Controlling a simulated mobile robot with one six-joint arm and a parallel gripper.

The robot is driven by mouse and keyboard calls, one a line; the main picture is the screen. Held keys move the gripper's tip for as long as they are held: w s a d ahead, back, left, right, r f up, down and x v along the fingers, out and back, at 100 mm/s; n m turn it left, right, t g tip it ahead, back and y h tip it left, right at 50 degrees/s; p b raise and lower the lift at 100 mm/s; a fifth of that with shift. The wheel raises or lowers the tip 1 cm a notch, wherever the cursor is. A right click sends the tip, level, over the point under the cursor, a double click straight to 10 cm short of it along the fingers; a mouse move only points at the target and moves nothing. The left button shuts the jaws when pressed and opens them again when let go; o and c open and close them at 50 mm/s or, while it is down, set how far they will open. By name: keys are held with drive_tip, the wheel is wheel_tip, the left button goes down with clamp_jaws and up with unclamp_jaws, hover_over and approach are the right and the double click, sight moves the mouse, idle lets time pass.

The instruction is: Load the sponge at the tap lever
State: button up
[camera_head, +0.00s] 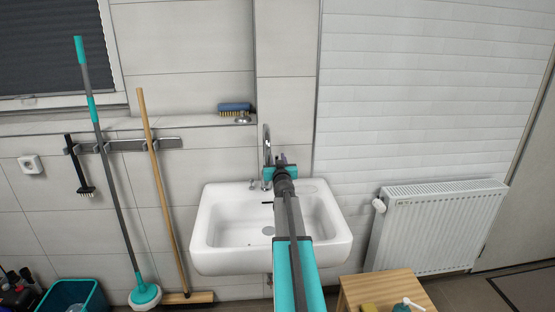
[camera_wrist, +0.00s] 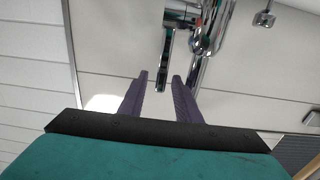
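The chrome tap (camera_head: 266,143) rises at the back of the white sink (camera_head: 215,255). My gripper (camera_head: 280,162) is close to the tap, above the sink's back rim. In the wrist view my gripper (camera_wrist: 161,78) has its two dark fingers apart, with no sponge between them. The tap lever (camera_wrist: 166,55) shows beyond the fingers, its end lined up with the gap between the fingertips; I cannot tell whether it is inside the gap. The tap's body (camera_wrist: 208,35) is just right of it. A small yellow block, possibly the sponge (camera_head: 368,308), lies on the wooden stool (camera_head: 385,287), cut by the frame's bottom edge.
A blue brush (camera_head: 235,107) lies on the wall ledge. A white bottle top (camera_head: 412,304) shows on the stool. A radiator (camera_head: 440,225) stands at right. A mop (camera_head: 110,180) and broom (camera_head: 163,190) lean at left, with a teal bucket (camera_head: 75,297) below.

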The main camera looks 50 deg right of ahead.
drive_tip(key=shift+w+d, duration=0.15)
drive_tip(key=shift+w, duration=0.1)
clamp_jaws()
drive_tip(key=shift+s+d+f+b, duration=0.1)
drive_tip(key=shift+s+d+b, duration=0.15)
drive_tip(key=shift+b, duration=0.4)
